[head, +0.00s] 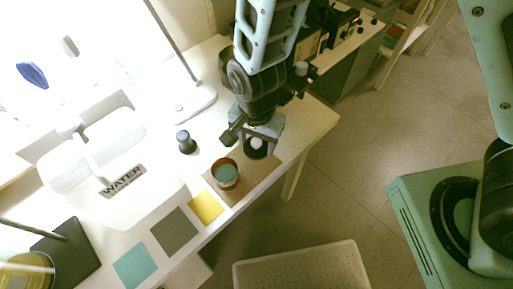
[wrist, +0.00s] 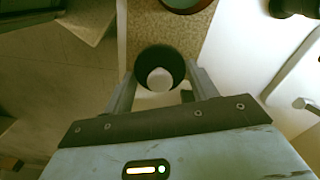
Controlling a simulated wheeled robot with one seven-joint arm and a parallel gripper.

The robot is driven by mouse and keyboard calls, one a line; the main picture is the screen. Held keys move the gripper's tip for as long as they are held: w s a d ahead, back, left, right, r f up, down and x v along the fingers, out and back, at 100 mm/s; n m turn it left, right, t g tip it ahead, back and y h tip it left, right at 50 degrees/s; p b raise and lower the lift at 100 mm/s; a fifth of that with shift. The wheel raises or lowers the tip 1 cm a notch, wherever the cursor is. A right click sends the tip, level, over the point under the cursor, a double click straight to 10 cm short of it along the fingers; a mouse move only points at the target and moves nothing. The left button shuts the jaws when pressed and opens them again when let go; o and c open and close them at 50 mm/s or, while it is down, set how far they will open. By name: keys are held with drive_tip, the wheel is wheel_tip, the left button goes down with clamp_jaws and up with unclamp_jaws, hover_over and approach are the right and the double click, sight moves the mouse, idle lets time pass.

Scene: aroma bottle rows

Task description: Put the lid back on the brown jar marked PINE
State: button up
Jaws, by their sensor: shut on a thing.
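A brown jar (head: 225,183) stands open on a tan mat near the table's front edge, with teal showing inside its rim. Part of its rim shows at the top of the wrist view (wrist: 184,8). No PINE marking is readable. My gripper (head: 253,137) is shut on a dark round lid (head: 250,154) with a pale centre. In the wrist view the lid (wrist: 160,55) sits between the two fingers of the gripper (wrist: 160,92). The lid is to the right of the jar and apart from it. Its height above the mat is hard to tell.
A small dark bottle (head: 186,147) stands left of the gripper. A white container marked WATER (head: 122,181) and a lamp-like stand (head: 195,102) are farther left and back. Yellow (head: 206,207), grey (head: 174,232) and teal (head: 134,266) squares line the front edge. The tan mat (head: 240,198) is partly bare.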

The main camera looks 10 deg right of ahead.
sight(251, 149)
drive_tip(key=r+p, duration=0.1)
drive_tip(key=r, duration=0.1)
drive_tip(key=a+r+p, duration=0.1)
drive_tip(key=r, duration=0.1)
drive_tip(key=r+p, duration=0.1)
drive_tip(key=r, duration=0.1)
drive_tip(key=shift+s+a+r, duration=0.15)
drive_tip(key=shift+s+a, duration=0.05)
drive_tip(key=shift+s, duration=0.05)
drive_tip(key=shift+s+a+r+p, duration=0.7)
drive_tip(key=shift+s+a+p, duration=1.45)
drive_tip(key=shift+a+p, duration=1.75)
drive_tip(key=shift+d+f+b, duration=0.25)
drive_tip(key=shift+f+b, duration=0.75)
drive_tip(key=shift+f, duration=0.55)
drive_tip(key=shift+d+f+b, duration=0.2)
drive_tip(key=shift+f+b, duration=0.8)
drive_tip(key=shift+f, duration=0.5)
drive_tip(key=shift+r+p, duration=0.1)
drive_tip(key=shift+p, duration=0.25)
drive_tip(key=shift+f, duration=0.25)
